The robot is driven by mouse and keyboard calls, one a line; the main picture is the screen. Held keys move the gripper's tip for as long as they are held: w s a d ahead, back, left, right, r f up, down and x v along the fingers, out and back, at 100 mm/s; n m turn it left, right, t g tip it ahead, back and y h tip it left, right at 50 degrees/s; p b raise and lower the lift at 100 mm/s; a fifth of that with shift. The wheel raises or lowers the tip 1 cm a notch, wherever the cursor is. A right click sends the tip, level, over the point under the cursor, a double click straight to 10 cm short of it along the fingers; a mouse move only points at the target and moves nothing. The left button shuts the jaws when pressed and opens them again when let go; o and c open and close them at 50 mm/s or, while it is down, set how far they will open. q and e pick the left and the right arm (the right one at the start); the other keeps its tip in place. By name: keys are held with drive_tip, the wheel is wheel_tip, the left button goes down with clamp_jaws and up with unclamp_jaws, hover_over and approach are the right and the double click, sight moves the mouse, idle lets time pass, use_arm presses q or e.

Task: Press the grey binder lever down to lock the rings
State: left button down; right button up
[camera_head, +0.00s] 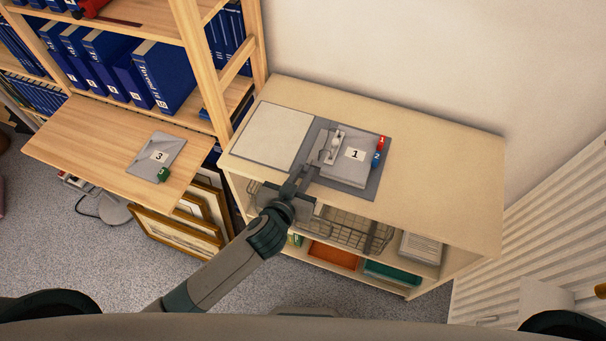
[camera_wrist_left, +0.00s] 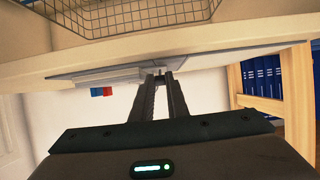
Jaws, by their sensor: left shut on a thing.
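The open grey binder (camera_head: 375,180) lies on top of a low wooden cabinet. Its ring mechanism (camera_head: 334,143) runs along the spine, beside a grey block of pages labelled 1 (camera_head: 346,172) with red and blue tabs. My left gripper (camera_head: 313,168) reaches in from the front to the near end of the ring mechanism. Its fingers, also in the left wrist view (camera_wrist_left: 160,80), are nearly closed on a small grey piece, seemingly the binder lever. The fingers largely hide it, so its angle cannot be told. My right gripper is out of view.
The cabinet top (camera_head: 445,195) is clear to the right of the binder. A wire basket (camera_head: 358,232) sits beneath its front edge.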

use_arm(q)
drive_tip(key=shift+r, duration=0.1)
drive_tip(key=c, duration=1.7)
unclamp_jaws()
drive_tip(key=shift+s, duration=0.1)
drive_tip(key=shift+s+a+r, duration=0.1)
drive_tip(key=shift+s+a, duration=0.05)
drive_tip(key=shift+s, duration=0.35)
drive_tip(key=b+v, duration=0.3)
drive_tip(key=v, duration=1.3)
drive_tip(key=shift+a+r, duration=0.1)
drive_tip(key=shift+r, duration=0.05)
